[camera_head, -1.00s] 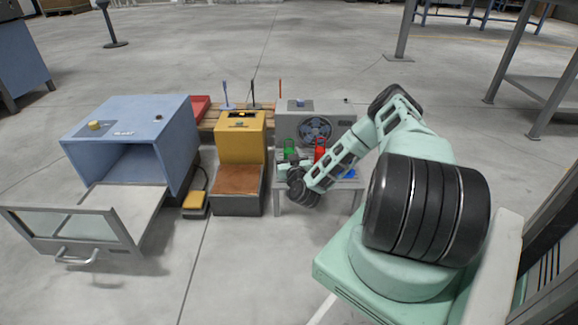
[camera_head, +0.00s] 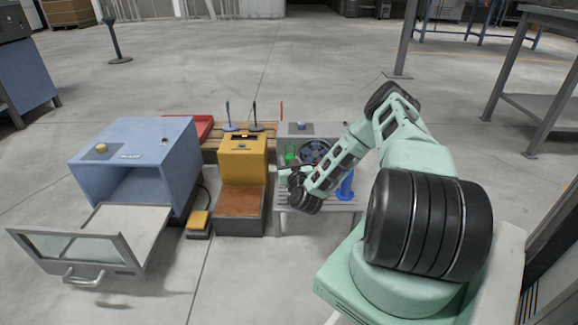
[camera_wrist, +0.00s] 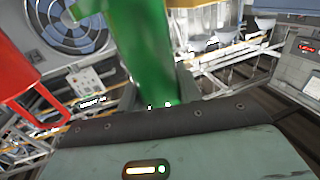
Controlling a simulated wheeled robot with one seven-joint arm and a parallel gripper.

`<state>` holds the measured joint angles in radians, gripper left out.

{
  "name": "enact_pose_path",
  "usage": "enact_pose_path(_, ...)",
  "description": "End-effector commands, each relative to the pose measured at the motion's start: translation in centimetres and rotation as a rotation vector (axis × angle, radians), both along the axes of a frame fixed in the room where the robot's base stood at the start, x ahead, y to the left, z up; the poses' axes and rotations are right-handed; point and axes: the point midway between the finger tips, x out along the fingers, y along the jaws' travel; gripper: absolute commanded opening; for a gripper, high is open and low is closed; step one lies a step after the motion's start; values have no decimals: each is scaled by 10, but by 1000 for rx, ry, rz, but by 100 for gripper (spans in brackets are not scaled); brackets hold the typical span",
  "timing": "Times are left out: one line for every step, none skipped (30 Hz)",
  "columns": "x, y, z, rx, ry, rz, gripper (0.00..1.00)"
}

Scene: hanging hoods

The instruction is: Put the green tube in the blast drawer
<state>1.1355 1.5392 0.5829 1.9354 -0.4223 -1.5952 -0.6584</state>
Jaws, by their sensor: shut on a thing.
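The green tube (camera_head: 291,153) shows above my gripper (camera_head: 288,173) in the head view. It stands large and blurred in the wrist view (camera_wrist: 145,45), between the jaws, and my gripper is shut on it. The fingertips are hard to make out. The tube is over the small grey table (camera_head: 318,204); the frames do not clearly show how far its lower end is above the top. A drawer (camera_head: 130,224) with a glazed, handled front is pulled out of the blue cabinet (camera_head: 130,150), far to the left of my gripper.
A yellow machine (camera_head: 241,160) with a brown front step stands between the table and the cabinet. A yellow pedal (camera_head: 198,222) lies beside it. A blue object (camera_head: 346,187) is on the table's right. A red object (camera_wrist: 22,75) is close left in the wrist view. A fan unit (camera_head: 318,150) stands behind.

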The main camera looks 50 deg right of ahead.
Motion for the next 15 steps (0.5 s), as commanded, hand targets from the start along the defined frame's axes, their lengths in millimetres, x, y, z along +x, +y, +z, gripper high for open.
enact_pose_path(0,0,13,-2,-1,2,5)
enact_pose_path(0,0,16,-2,-1,2,5)
enact_pose_path(0,0,20,-2,-1,2,5)
enact_pose_path(0,0,21,-2,-1,1,5)
enact_pose_path(0,0,23,-2,-1,1,5)
enact_pose_path(0,0,24,-1,0,1,5)
enact_pose_path(0,0,24,-1,0,1,5)
enact_pose_path(0,0,25,-1,0,0,5)
enact_pose_path(0,0,25,-1,-1,0,5)
enact_pose_path(0,0,24,-1,-1,0,5)
enact_pose_path(0,0,24,-1,-1,0,5)
enact_pose_path(1,2,25,0,0,4,5)
enact_pose_path(1,5,25,0,0,9,5)
enact_pose_path(2,9,27,1,1,17,5)
enact_pose_path(4,16,29,1,2,31,5)
